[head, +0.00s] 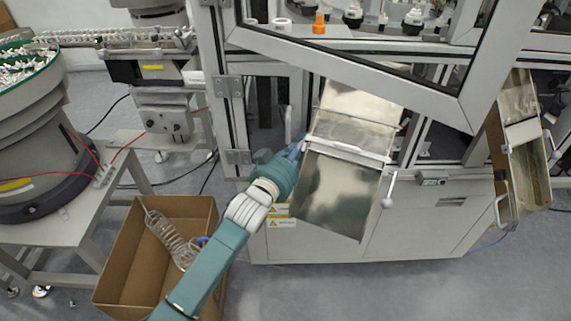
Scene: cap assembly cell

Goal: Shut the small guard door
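An aluminium-framed guard door (350,68) with a clear pane stands open in the head view. Its left side is at the hinged post, and its lower bar slants down to the right, in front of the machine. I cannot tell for sure whether it is the small guard door. My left gripper (298,147) is below this bar, by the left edge of the metal chute. Its fingertips are small and partly hidden, so I cannot tell whether they are open or touching anything. My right gripper is not in view.
The shiny metal chute (334,190) sticks out from the machine front beside my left arm. Another metal chute (525,165) is at the right. A cardboard box (125,272) with a coiled tube stands on the floor. A bowl feeder (40,135) is at the left.

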